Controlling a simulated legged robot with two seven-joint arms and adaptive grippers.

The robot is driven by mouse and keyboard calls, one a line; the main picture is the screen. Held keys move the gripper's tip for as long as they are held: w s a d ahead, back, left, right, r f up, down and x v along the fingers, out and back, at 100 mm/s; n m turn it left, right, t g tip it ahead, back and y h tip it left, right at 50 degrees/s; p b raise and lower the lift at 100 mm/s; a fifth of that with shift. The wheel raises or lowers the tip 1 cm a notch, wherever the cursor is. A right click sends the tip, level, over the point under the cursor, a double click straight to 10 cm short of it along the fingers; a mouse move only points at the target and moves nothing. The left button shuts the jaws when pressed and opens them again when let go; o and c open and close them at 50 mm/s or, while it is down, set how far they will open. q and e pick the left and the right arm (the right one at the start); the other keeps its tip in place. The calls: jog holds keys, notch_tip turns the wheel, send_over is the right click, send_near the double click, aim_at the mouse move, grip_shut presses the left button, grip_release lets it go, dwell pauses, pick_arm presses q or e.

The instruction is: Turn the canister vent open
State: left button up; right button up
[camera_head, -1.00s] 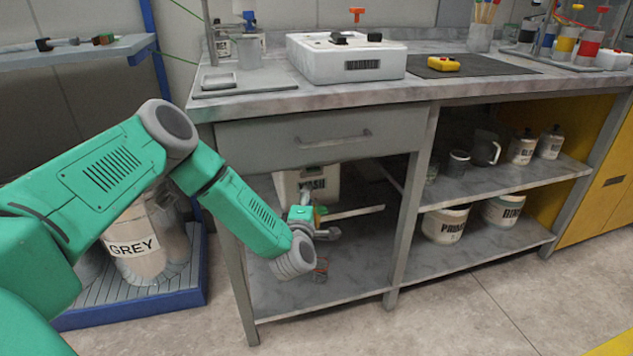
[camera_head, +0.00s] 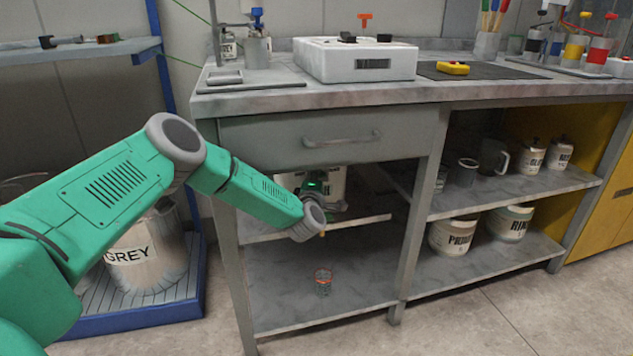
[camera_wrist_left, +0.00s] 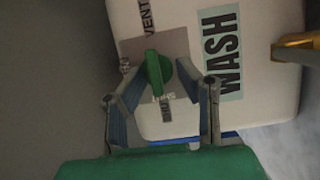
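The white canister (camera_head: 334,178), marked WASH, stands on the shelf under the drawer, partly hidden by my left arm. It also shows in the left wrist view (camera_wrist_left: 270,100). Its green vent knob (camera_wrist_left: 158,72) sits on a grey plate (camera_wrist_left: 125,46) with the word VENT above; the other small words are hard to read. My left gripper (camera_wrist_left: 170,84) is open, with one finger on each side of the knob; I cannot tell whether either touches it. In the head view the left gripper (camera_head: 326,196) is in front of the canister. My right gripper is not in view.
The drawer (camera_head: 310,138) and countertop (camera_head: 440,92) are just above my left arm. A brass-coloured part (camera_wrist_left: 298,48) sticks out at the canister's right. Several labelled containers stand on the right shelves.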

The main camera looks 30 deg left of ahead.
pick_arm(q)
jog(key=shift+d, duration=0.15)
jog(key=shift+d+r, duration=0.15)
jog(key=shift+d, duration=0.15)
grip_shut()
jog(key=shift+a+r+m+g+p, duration=0.15)
jog(key=shift+m+g+p, duration=0.55)
jog(key=shift+m+p, duration=0.9)
jog(key=shift+a+f+m+g+p, duration=0.15)
jog(key=shift+m+g+p, duration=0.55)
jog(key=shift+m+p, duration=0.9)
pick_arm(e)
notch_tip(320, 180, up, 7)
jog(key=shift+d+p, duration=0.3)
jog(key=shift+p, duration=0.05)
pick_arm(q)
jog(key=shift+n, duration=0.3)
jog(key=shift+r, duration=0.1)
grip_release()
jog(key=shift+a, duration=0.1)
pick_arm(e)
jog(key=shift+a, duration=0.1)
